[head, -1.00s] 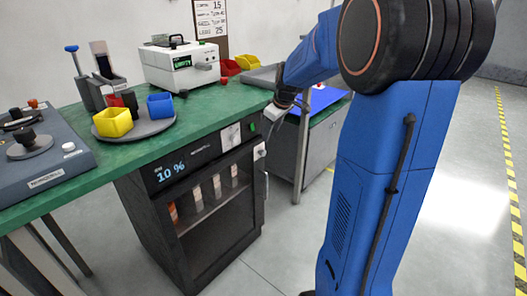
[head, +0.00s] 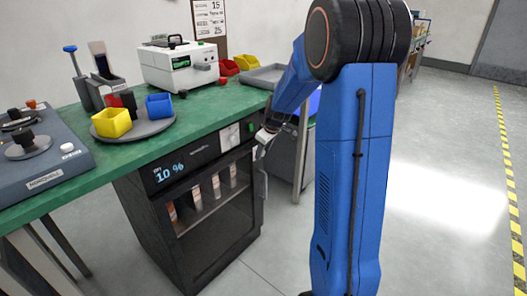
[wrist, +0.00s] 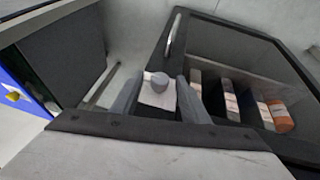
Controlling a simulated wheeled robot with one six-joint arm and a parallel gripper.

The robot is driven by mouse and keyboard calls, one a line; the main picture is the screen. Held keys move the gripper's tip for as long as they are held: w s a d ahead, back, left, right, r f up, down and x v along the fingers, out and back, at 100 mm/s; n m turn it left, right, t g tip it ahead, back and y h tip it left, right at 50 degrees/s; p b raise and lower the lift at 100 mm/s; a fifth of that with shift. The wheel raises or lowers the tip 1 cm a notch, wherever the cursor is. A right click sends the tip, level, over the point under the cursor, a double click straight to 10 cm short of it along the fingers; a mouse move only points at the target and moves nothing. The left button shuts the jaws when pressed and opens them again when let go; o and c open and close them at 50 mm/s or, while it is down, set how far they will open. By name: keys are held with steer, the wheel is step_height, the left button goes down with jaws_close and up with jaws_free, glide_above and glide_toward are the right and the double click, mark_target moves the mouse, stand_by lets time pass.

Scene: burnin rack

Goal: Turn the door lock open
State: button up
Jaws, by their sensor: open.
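The door lock is a grey knob (wrist: 157,80) on a small white plate (wrist: 157,97), seen in the wrist view. My gripper (wrist: 158,98) is open, with one grey finger on each side of the knob. I cannot tell whether either finger touches it. In the head view my gripper (head: 265,139) is at the upper right front corner of the dark cabinet (head: 152,222) and hides most of the lock. The glass door (head: 213,217) looks shut, with several orange-and-white items behind it. Its handle (wrist: 173,36) also shows in the wrist view.
The green bench top (head: 215,100) lies just above the cabinet. It holds a turntable with yellow and blue bins, a white instrument (head: 178,66) and a grey tray (head: 262,77). A lit panel on the cabinet reads 10 %. The floor in front is clear.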

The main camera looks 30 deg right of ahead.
steer(key=c, duration=1)
steer(key=shift+d+y, duration=0.15)
steer(key=shift+y, duration=0.15)
steer(key=shift+w+d+f+m+g+y, duration=0.15)
steer(key=shift+d+f+m+g+y, duration=0.4)
steer(key=shift+y, duration=2.1)
steer(key=shift+w+d+f+m+g+y, duration=0.15)
steer(key=shift+m+g+y, duration=0.7)
steer(key=shift+y, duration=1.75)
steer(key=shift+w+d+f+m+g+y, duration=0.15)
steer(key=shift+d+f+m+g+y, duration=0.35)
steer(key=shift+y, duration=2.15)
steer(key=shift+a+r+m, duration=0.1)
steer(key=shift+r+m, duration=0.15)
steer(key=shift+m, duration=0.05)
